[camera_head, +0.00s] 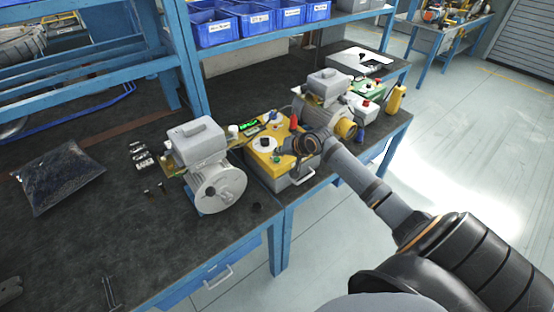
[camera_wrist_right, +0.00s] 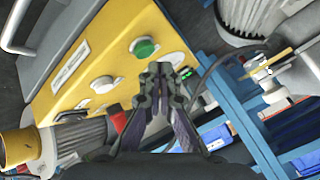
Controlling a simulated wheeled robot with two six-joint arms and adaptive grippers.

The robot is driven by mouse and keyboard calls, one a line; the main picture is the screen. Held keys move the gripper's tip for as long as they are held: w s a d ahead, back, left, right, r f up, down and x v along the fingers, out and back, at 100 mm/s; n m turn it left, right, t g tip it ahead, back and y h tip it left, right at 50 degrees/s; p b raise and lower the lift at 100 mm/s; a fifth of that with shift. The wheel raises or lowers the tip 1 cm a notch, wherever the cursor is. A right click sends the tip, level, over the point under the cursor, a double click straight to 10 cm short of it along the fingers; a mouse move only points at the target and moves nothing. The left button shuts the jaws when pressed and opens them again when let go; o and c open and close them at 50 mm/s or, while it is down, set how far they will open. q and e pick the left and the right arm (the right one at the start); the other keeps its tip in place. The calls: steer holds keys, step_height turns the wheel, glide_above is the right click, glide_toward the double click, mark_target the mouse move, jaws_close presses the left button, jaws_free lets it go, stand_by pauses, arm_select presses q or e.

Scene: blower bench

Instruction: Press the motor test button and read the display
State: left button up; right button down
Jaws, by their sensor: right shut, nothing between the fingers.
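The yellow-topped grey test box (camera_head: 290,180) stands near the bench's front edge, between two grey motors. Its small display (camera_head: 249,126) shows green characters too small to read. In the right wrist view the yellow panel (camera_wrist_right: 110,45) carries a round green button (camera_wrist_right: 145,47) and a pale round button (camera_wrist_right: 103,84). The display (camera_wrist_right: 186,86) is partly hidden behind the fingers. My right gripper (camera_wrist_right: 162,78) is shut and empty, over the panel beside the green button; contact cannot be told. In the head view the right gripper (camera_head: 292,143) hides part of the panel.
A grey motor (camera_head: 218,187) stands left of the box, and another motor (camera_head: 326,88) stands behind my right wrist. A dark bag (camera_head: 58,175) lies at the left. Blue bins (camera_head: 218,30) sit on the shelf above. The bench's front left has free room.

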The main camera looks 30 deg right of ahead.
mark_target(279, 160)
steer(key=shift+f, duration=0.1)
steer(key=shift+f, duration=0.35)
steer(key=shift+f, duration=0.4)
stand_by(0.8)
steer(key=shift+r+p, duration=0.1)
steer(key=shift+p, duration=0.2)
steer(key=shift+r+p, duration=0.7)
steer(key=shift+p, duration=0.25)
step_height(279, 160, up, 5)
steer(key=p, duration=0.5)
steer(key=shift+r+p, duration=0.15)
steer(key=shift+p, duration=0.25)
